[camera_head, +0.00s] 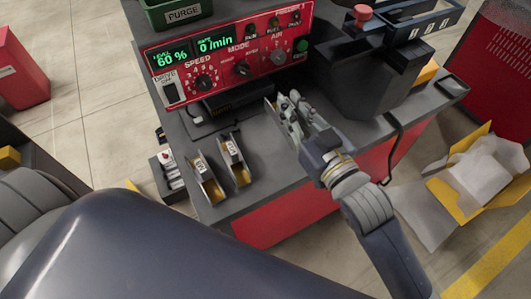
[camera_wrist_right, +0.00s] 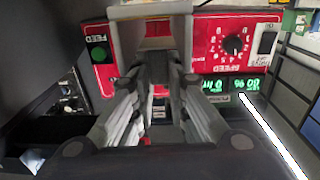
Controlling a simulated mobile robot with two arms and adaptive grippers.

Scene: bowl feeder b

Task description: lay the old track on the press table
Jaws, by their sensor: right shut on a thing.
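My right gripper (camera_head: 295,108) is shut on a metal track (camera_head: 271,113), above or at the grey top of the press table (camera_head: 262,155). The fingers hide most of this track, and I cannot tell whether it touches the table. In the right wrist view, the two fingers (camera_wrist_right: 155,85) reach toward the red control panel. Two more open channel tracks with white labels lie on the table to the left: a left one (camera_head: 207,181) and a right one (camera_head: 235,160). I cannot tell from the labels which track is the old one. My left gripper is out of view.
The red control panel (camera_head: 228,58) stands behind the tracks, with a green PURGE bin (camera_head: 180,12) beyond it. A dark machine block (camera_head: 365,80) is close to the right of my gripper. A small rack (camera_head: 167,172) is at the table's left edge. A torn-open yellow box (camera_head: 465,185) lies at right.

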